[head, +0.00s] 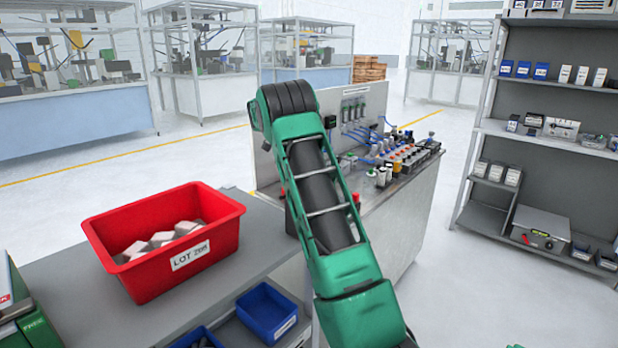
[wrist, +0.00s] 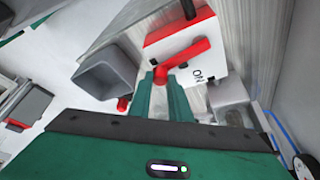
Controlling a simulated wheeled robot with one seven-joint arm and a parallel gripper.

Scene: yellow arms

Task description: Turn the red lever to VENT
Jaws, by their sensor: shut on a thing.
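In the wrist view, the red lever (wrist: 186,58) sits on the front of a white box (wrist: 222,56) with a red edge. The lever slants from the upper right down to its free end at the lower left. The word ON shows on the white face beside it; I cannot see a VENT mark. My gripper (wrist: 165,78) has its green fingers at the lever's free end and is shut on it. In the head view, my green arm hides both the gripper and the lever.
In the head view, a red crate (head: 125,281) of pale blocks stands on the left bench, and valves and blue tubes crowd the workbench (head: 400,222).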

